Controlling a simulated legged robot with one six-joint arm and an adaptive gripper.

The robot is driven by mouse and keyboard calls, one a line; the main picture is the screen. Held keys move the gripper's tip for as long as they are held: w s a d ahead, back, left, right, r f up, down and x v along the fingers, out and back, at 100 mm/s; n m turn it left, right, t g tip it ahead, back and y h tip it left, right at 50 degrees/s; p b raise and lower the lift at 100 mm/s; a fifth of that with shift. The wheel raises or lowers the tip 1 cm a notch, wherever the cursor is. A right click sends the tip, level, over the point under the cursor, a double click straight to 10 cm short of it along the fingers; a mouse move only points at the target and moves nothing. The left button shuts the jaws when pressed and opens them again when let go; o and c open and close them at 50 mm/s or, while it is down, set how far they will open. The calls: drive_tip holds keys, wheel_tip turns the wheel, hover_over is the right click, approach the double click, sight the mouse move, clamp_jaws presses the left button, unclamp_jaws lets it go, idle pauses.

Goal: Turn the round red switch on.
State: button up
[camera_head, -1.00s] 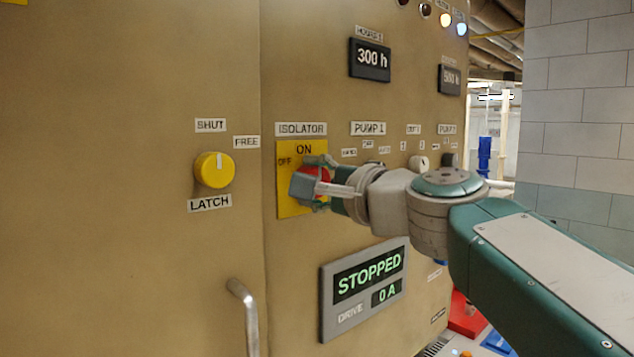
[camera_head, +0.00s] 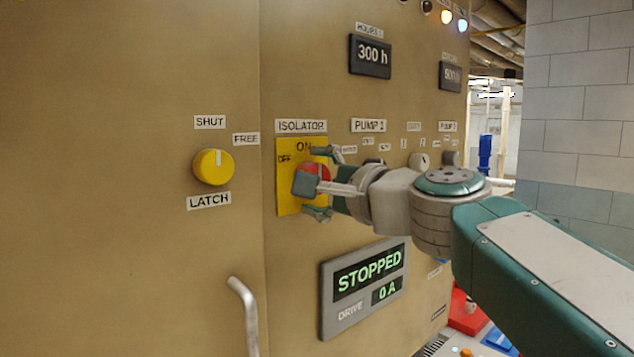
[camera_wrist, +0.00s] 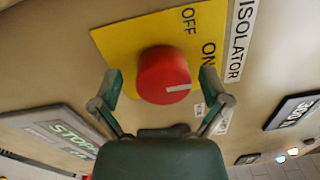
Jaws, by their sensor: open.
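The round red switch (camera_wrist: 165,75) sits on a yellow plate (camera_wrist: 122,45) marked OFF and ON, under the ISOLATOR label. In the wrist view its white mark points right, roughly toward the ON and ISOLATOR side. In the head view the red switch (camera_head: 313,171) is partly hidden by my gripper (camera_head: 319,182). My gripper is open in front of it. In the wrist view my gripper's fingers (camera_wrist: 160,82) stand spread on either side of the switch, with visible gaps. Contact with the plate cannot be told.
A yellow LATCH knob (camera_head: 213,167) and a metal handle (camera_head: 245,312) are on the panel at left. A drive display (camera_head: 365,288) reading STOPPED and 0 A is below my gripper. Smaller switches (camera_head: 419,161) are behind my wrist. A tiled wall (camera_head: 580,110) stands at right.

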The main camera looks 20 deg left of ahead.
drive_tip(key=v, duration=1.1)
drive_tip(key=shift+s+d, duration=0.2)
drive_tip(key=shift+d, duration=0.1)
drive_tip(key=shift+f, duration=0.1)
drive_tip(key=s+d+f+n+g+h, duration=0.1)
drive_tip(key=s+d+f+n+h, duration=0.1)
drive_tip(key=d+f+h, duration=0.3)
drive_tip(key=s+d+f+n+h, duration=0.3)
drive_tip(key=d+f, duration=0.8)
drive_tip(key=f, duration=0.8)
drive_tip(key=s+d+f+n+g+h, duration=0.1)
drive_tip(key=s+d+f+h, duration=0.5)
drive_tip(key=f, duration=0.6)
drive_tip(key=shift+d+n+g+h, duration=0.3)
drive_tip(key=shift+d+n+h, duration=0.4)
drive_tip(key=shift+d+h, duration=0.45)
